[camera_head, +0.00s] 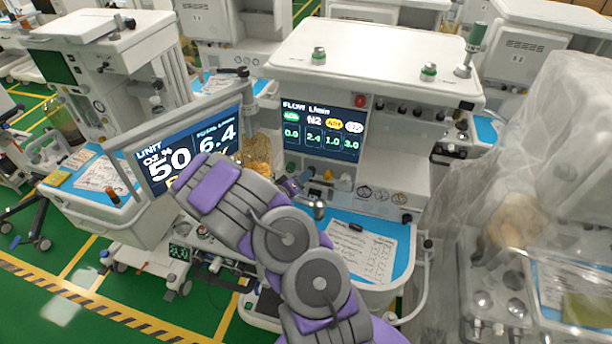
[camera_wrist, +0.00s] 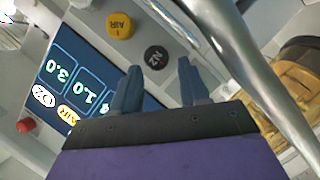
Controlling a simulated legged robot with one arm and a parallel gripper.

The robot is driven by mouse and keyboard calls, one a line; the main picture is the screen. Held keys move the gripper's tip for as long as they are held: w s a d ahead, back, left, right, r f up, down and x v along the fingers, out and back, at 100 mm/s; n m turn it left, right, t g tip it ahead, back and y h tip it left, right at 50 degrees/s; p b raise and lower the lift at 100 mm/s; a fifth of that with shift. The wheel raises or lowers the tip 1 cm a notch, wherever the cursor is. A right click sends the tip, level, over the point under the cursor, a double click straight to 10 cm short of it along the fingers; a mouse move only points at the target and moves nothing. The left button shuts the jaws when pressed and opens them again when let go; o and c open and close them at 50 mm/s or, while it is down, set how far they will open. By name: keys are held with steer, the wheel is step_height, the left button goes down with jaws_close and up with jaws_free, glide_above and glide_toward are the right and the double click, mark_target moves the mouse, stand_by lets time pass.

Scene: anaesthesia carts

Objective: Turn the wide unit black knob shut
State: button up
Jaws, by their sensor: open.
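The black knob (camera_wrist: 156,58) bears an N2 label and sits on the pale panel of the wide unit (camera_head: 375,60) in the wrist view. My gripper (camera_wrist: 159,67) is open, its two dark fingers pointing at the panel. The knob shows in the gap between the fingertips and a little beyond them; I see no contact. A yellow AIR knob (camera_wrist: 120,25) is beside it. In the head view my arm reaches towards the wide unit's front, and I cannot make out the black knob there. The flow screen (camera_head: 322,128) reads 2.4 under N2.
A shiny metal bar (camera_wrist: 262,85) runs close on the right of my gripper in the wrist view. A second monitor (camera_head: 190,150) stands left of my arm. A blue worktop with a paper sheet (camera_head: 362,252) lies below. A plastic-covered cart (camera_head: 530,190) stands at right.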

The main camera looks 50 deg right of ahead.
steer(key=x, duration=0.3)
steer(key=s+x, duration=0.1)
steer(key=x, duration=0.1)
steer(key=shift+w+d+f, duration=0.1)
steer(key=shift+w+d, duration=0.05)
steer(key=shift+d, duration=0.15)
steer(key=shift+w+a, duration=0.15)
steer(key=shift+a, duration=0.25)
steer(key=shift+d, duration=0.15)
steer(key=c, duration=0.8)
steer(key=shift+o, duration=0.2)
